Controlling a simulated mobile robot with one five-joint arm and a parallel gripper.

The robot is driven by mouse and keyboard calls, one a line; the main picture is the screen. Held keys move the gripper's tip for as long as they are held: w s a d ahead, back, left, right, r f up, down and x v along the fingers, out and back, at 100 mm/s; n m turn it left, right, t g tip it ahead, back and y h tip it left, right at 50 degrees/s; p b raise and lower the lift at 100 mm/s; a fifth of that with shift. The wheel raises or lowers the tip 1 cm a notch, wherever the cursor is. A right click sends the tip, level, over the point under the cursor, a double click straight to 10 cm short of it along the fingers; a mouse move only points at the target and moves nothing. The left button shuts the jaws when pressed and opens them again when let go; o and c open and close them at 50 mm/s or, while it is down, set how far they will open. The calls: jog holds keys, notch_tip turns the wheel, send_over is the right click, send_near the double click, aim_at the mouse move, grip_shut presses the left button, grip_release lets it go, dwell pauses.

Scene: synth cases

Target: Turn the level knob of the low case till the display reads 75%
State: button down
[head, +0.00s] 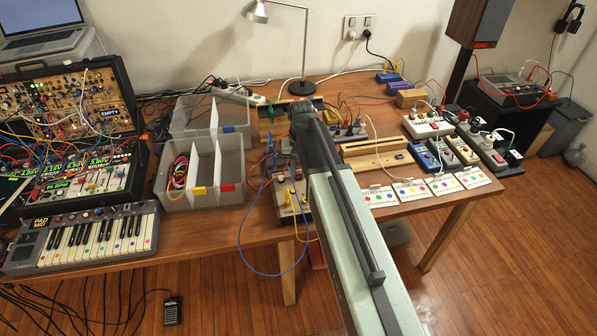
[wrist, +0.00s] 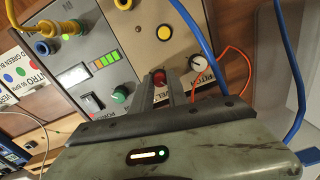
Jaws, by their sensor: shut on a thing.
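The low case (wrist: 112,20) fills the upper part of the wrist view, its panel seen at a slant. In the head view the case (head: 285,207) stands at the table's front edge, partly hidden by my arm. My gripper (wrist: 160,82) is shut on the red level knob (wrist: 158,76), one finger on each side; part of the "LEVEL" label shows beside it. A grey display (wrist: 72,77) sits left of the knob; its reading is too small to tell. A coloured bar meter (wrist: 106,61) is beside it. My gripper is hidden behind my arm in the head view.
A blue cable (wrist: 198,38) and an orange cable (wrist: 228,50) run close to the gripper's right. A grey divided bin (head: 180,197) stands left of the case.

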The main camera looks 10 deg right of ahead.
aim_at(299, 174)
jog(key=c, duration=1.3)
grip_release()
notch_tip(299, 174, up, 8)
jog(key=p, duration=0.8)
jog(key=shift+d, duration=0.15)
jog(key=shift+f, duration=0.1)
jog(key=s+n, duration=0.2)
jog(key=s, duration=1.2)
jog(key=shift+s+a, duration=0.35)
jog(key=shift+a, duration=0.05)
